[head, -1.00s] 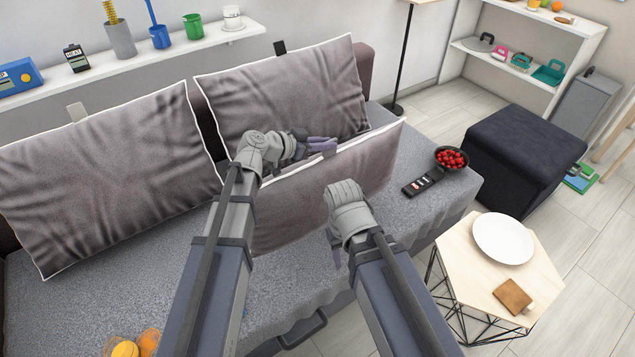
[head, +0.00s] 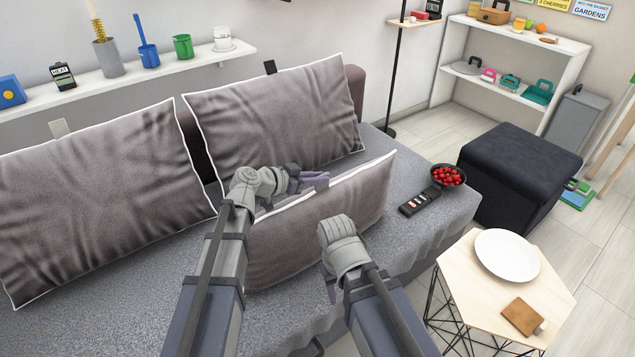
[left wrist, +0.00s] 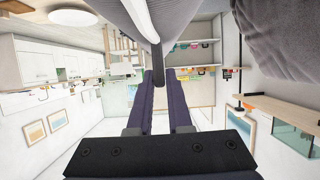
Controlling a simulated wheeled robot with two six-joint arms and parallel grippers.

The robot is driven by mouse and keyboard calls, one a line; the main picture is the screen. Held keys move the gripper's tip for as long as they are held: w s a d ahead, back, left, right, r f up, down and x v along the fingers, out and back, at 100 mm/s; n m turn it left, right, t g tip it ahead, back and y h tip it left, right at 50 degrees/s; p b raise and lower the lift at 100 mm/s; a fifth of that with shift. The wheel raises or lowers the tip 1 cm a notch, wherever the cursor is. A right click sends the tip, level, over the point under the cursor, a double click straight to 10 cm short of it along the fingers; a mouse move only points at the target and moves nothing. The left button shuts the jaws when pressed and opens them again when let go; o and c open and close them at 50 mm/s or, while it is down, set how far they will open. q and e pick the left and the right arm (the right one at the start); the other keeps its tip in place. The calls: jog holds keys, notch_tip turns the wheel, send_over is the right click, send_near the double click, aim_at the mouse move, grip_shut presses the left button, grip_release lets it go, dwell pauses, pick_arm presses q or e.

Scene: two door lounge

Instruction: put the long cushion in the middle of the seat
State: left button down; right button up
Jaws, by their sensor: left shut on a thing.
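The long cushion (head: 355,205), grey with white piping, stands tilted on its long edge on the sofa seat (head: 440,205), in front of the right back cushion. My left gripper (head: 318,181) is at its top edge, shut on a small dark tab there. The left wrist view shows the tab (left wrist: 158,66) between the fingers (left wrist: 160,92), below the white piping. My right gripper (head: 332,285) is low at the cushion's front side. Its fingers are mostly hidden behind its own wrist, so its jaws and any contact cannot be made out.
Two big grey back cushions, left (head: 95,195) and right (head: 280,115), lean on the backrest. A remote (head: 420,202) and a bowl of red fruit (head: 448,176) lie at the seat's right end. A side table (head: 470,290) with a plate and a dark ottoman (head: 520,175) stand right.

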pick_arm(q)
jog(key=c, duration=1.3)
grip_release()
jog(key=shift+f, duration=0.1)
jog(key=o, duration=0.5)
jog(key=shift+c, duration=0.2)
jog(key=shift+r, duration=0.3)
jog(key=p+v, duration=0.4)
jog(key=v, duration=0.8)
jog(key=shift+f+p, duration=0.1)
jog(key=shift+p, duration=0.2)
